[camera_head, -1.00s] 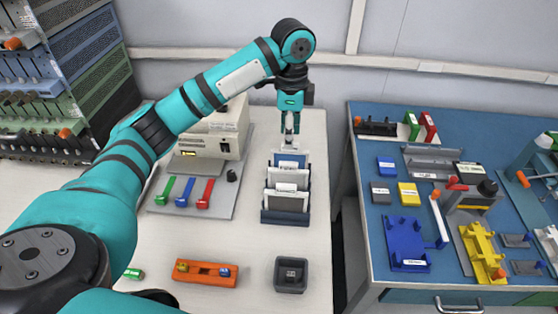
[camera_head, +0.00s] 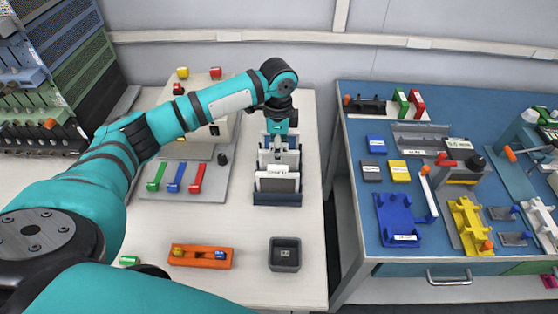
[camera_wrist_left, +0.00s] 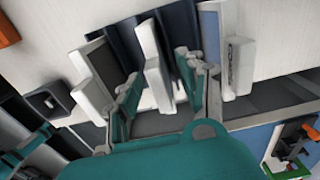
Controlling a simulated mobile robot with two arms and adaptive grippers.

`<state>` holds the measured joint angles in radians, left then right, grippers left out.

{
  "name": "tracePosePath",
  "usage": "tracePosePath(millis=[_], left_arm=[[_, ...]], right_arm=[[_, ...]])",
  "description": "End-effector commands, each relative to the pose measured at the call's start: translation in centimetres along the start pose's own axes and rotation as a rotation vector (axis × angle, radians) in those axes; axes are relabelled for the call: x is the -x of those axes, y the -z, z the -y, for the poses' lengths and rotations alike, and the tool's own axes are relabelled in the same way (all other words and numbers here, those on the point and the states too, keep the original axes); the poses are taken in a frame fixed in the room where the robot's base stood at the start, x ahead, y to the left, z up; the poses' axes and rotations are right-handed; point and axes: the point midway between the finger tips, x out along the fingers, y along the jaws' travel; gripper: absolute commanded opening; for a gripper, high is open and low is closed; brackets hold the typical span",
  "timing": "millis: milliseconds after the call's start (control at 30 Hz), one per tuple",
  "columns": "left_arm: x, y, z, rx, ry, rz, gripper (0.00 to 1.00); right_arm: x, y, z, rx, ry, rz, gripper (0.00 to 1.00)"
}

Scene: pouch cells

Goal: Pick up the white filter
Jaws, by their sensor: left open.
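A dark blue rack (camera_head: 277,199) on the light table holds a row of upright framed panels with white top bars. The front panel (camera_head: 277,185) is grey with a labelled white bar. Behind it stands a white piece, which I take for the white filter; its white bar (camera_wrist_left: 158,86) shows in the left wrist view. My left gripper (camera_head: 279,147) is over the rack, pointing down. Its open fingers (camera_wrist_left: 158,92) straddle the white bar, with a gap showing on either side. A labelled white bar (camera_wrist_left: 239,66) stands just beyond the right finger. The gripper hides the rear panels in the head view.
A small dark bin (camera_head: 285,254) and an orange holder (camera_head: 200,257) lie nearer on the table. Green, blue and red handles (camera_head: 175,178) stand left of the rack. A blue bench (camera_head: 350,215) with many parts is across a gap.

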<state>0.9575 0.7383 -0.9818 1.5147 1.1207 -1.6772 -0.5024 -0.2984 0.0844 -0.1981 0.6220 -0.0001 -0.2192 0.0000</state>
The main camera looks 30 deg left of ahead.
Motion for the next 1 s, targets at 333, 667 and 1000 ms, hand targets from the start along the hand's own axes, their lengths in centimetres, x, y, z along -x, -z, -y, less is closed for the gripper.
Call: tracePosePath(millis=[333, 667, 1000], left_arm=[[-4.6, 0.1, -0.1, 0.000, -0.002, 0.003, 0.40], [-4.8, 0.1, -0.1, -0.001, 0.000, 0.002, 0.31], [-4.8, 0.1, -0.1, -0.001, 0.000, 0.002, 0.00]], right_arm=[[0.5, 0.2, 0.8, -0.002, 0.010, -0.001, 1.00], [0.5, 0.1, 0.8, -0.001, 0.010, 0.001, 1.00], [0.5, -0.1, 0.4, 0.001, 0.005, 0.004, 1.00]])
